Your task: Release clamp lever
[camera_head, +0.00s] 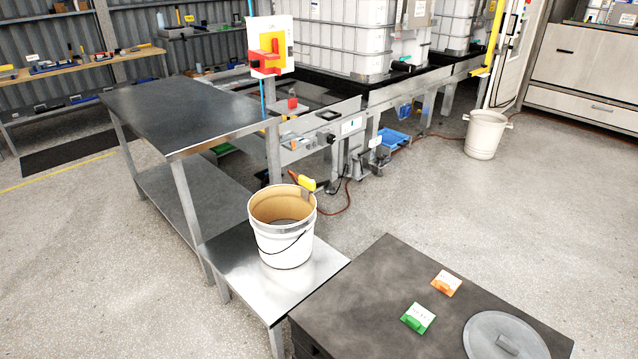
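Neither of my grippers is in view. No part is clearly recognisable as the clamp lever. A small clip with a yellow and orange handle (306,182) sits at the rim of a white bucket (283,245), on the bucket's far right side. The bucket stands upright on a low steel shelf (240,285) and looks open at the top. A red handle-like part (265,58) is on a white and yellow panel (283,35) beyond the steel table. A small red knob (292,103) is on the rail below it. Whether any of these is clamped shut cannot be told.
A steel table (180,110) stands left of the bucket. A dark cabinet top (370,310) with two small cards and a round grey lid (500,340) is in front. White totes (340,45) stand behind. A white bin (485,135) is at right; open floor lies between.

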